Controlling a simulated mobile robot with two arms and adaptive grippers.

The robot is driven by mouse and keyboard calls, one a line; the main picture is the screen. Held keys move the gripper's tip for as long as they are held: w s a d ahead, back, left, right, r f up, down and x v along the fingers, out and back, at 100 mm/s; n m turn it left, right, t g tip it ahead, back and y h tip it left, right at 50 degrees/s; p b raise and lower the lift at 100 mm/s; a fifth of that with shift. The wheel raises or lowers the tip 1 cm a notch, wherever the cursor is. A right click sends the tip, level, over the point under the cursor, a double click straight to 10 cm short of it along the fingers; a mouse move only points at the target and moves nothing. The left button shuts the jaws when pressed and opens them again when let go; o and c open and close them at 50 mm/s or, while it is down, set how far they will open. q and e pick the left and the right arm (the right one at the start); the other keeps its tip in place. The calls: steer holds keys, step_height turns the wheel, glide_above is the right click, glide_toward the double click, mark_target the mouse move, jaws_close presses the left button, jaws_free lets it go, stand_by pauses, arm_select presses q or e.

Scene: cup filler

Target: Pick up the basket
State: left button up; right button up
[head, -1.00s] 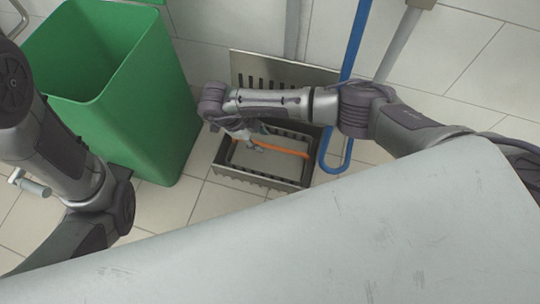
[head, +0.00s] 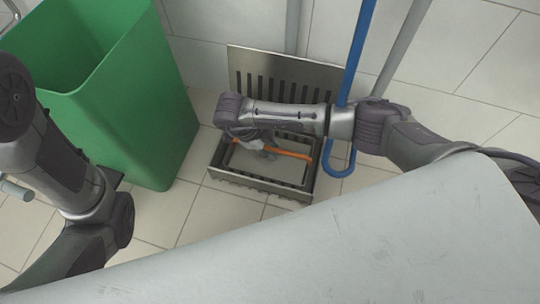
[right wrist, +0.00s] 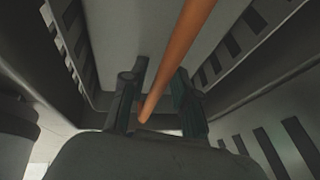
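The basket (head: 223,170) is a dark metal box with slotted walls, low by the wall in the head view, with an orange handle (head: 285,154) across it. My right gripper (head: 265,151) reaches down at the handle, partly hidden under its own wrist. In the right wrist view, the two fingers (right wrist: 160,75) stand apart with the orange handle (right wrist: 182,48) running between them. A gap shows beside the handle, so the gripper looks open around it. The basket's slotted wall (right wrist: 268,150) shows behind. My left arm is at the left edge; its gripper is out of view.
A tall green bin (head: 155,125) stands close to the left of the basket. A blue pipe (head: 357,45) runs down the wall and bends beside the basket's right. A slotted metal panel (head: 290,70) stands behind it. A grey surface (head: 300,255) fills the foreground.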

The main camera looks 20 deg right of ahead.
jaws_close()
